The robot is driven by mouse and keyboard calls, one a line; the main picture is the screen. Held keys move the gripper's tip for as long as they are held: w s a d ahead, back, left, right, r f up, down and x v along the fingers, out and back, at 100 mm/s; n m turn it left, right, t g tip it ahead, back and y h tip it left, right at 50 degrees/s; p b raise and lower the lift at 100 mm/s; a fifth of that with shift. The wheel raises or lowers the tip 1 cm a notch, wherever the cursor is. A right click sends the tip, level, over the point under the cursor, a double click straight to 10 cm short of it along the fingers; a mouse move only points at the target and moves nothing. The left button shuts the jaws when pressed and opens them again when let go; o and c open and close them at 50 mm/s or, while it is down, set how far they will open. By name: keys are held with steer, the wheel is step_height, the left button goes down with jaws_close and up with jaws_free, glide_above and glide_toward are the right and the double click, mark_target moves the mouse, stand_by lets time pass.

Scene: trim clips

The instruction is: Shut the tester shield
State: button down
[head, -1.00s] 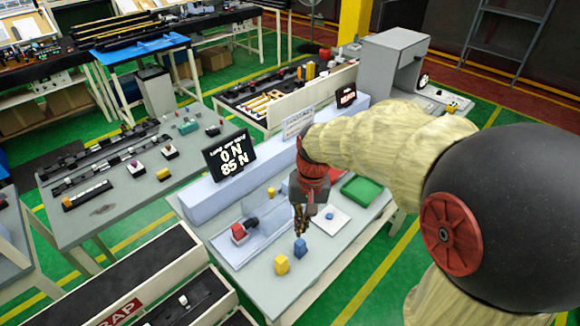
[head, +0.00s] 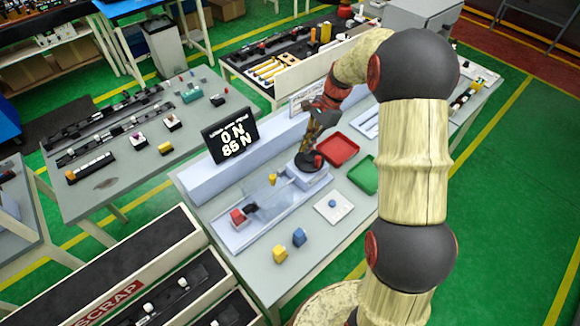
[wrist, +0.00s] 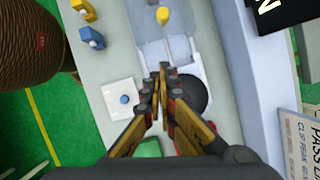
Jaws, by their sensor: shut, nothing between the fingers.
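The tester is a pale blue fixture (head: 215,243) on the grey bench, with a red block (head: 238,217) at its left end and a dark round part (head: 312,163) at its right end. A clear shield (head: 268,207) stands over its middle, with a yellow knob (head: 272,179) beside it. In the wrist view the yellow knob (wrist: 162,17) is ahead of the fingertips and the round part (wrist: 193,95) is beside the fingers. My gripper (head: 307,148) is shut and empty above the tester's right end; its fingertips (wrist: 161,72) meet in the wrist view. I cannot tell the shield's exact position.
A yellow block (head: 280,254) and a blue block (head: 299,237) stand in front of the tester. A white pad (head: 333,207) holds a blue piece. Red (head: 338,150) and green (head: 364,175) trays lie to the right. A display (head: 230,138) stands behind.

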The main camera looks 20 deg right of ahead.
steer(key=shift+s+a+f, duration=0.1)
steer(key=shift+a+f, duration=1.25)
steer(key=shift+f, duration=0.25)
steer(key=shift+s+a+f, duration=0.1)
steer(key=shift+a+f, duration=1.2)
steer(key=shift+f, duration=0.3)
steer(key=shift+s+a+f, duration=0.1)
steer(key=shift+a+f, duration=1.25)
steer(key=shift+f, duration=0.25)
steer(key=p, duration=0.2)
glide_above(256, 202)
steer(key=shift+w, duration=0.15)
